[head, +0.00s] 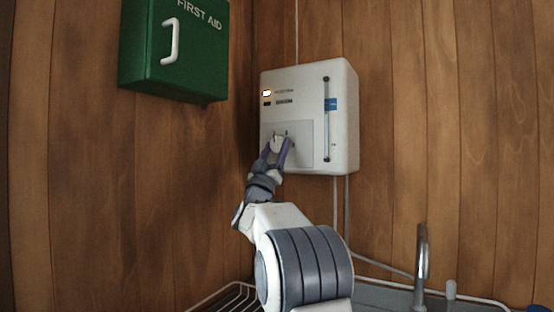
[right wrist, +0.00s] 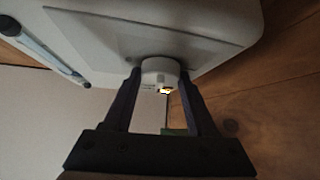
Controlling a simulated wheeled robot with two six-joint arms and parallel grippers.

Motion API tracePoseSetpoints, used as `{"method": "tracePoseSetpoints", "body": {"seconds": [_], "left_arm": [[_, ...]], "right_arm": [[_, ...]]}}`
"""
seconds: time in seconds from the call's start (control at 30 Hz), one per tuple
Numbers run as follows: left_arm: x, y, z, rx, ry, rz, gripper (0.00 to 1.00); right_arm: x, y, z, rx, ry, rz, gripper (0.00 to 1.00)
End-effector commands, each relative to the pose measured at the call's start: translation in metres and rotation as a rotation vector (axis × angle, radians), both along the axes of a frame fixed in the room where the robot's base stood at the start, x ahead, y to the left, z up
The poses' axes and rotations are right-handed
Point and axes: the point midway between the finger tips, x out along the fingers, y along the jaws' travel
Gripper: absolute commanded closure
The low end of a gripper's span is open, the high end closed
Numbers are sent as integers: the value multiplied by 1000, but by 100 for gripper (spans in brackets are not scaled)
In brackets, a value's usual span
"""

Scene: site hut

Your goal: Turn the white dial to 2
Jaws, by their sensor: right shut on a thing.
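The white dial (right wrist: 159,70) sits on the lower panel of a white wall unit (head: 342,110). In the head view the dial is mostly hidden behind my right gripper (head: 275,146). In the right wrist view my right gripper (right wrist: 163,82) has its two dark fingers on either side of the dial, shut on it. The dial's numbers and pointer are too small or hidden to read. My left gripper is not in view.
A green first aid box (head: 185,62) hangs on the wall at upper left. A tap (head: 422,255) and sink stand at lower right. A wire rack (head: 232,296) is at the bottom. Pipes run down below the unit. The wooden wall at right is clear.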

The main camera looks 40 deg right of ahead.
Motion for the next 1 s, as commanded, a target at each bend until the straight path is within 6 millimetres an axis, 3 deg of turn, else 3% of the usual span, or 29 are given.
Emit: {"method": "tracePoseSetpoints", "body": {"seconds": [0.23, 0.6, 1.0], "left_arm": [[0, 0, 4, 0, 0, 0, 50], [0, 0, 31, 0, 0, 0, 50], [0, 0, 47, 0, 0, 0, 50]], "right_arm": [[6, 1, -2, 94, -209, 2, 99], [8, 2, 2, 204, -480, 0, 99], [9, 2, 1, 260, -615, 0, 99]]}}
